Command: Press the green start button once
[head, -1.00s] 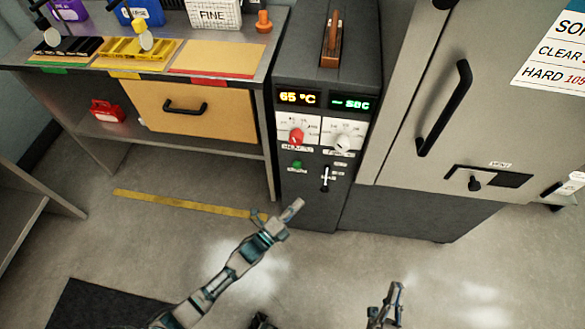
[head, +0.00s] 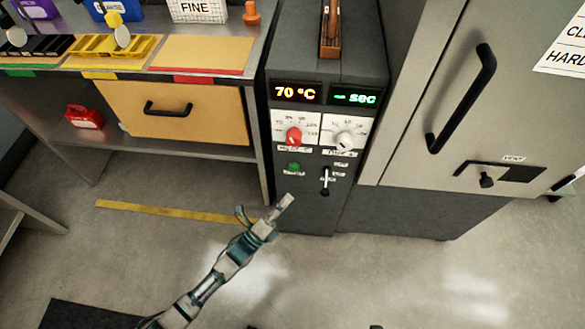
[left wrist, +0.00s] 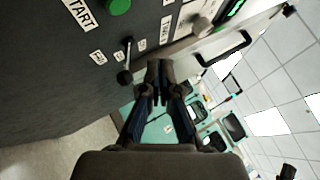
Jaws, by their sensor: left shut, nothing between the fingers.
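The green start button (head: 293,168) is on the dark front panel of the control unit (head: 305,215), below the red knob (head: 293,136). It also shows at the top of the left wrist view (left wrist: 118,5), beside a START label (left wrist: 79,13). My left gripper (head: 286,201) is shut and empty. In the head view it appears just below the button. In the left wrist view its closed fingertips (left wrist: 160,68) point at the panel near the black lever, apart from the button. My right gripper cannot be made out; only a small dark bit shows at the bottom edge.
A black lever (head: 325,182) sticks out right of the button, with a white knob (head: 343,141) above it. Displays read 70 °C (head: 296,93) and SEC (head: 354,96). A grey cabinet with a black handle (head: 465,100) stands right, a workbench left. The floor in front is clear.

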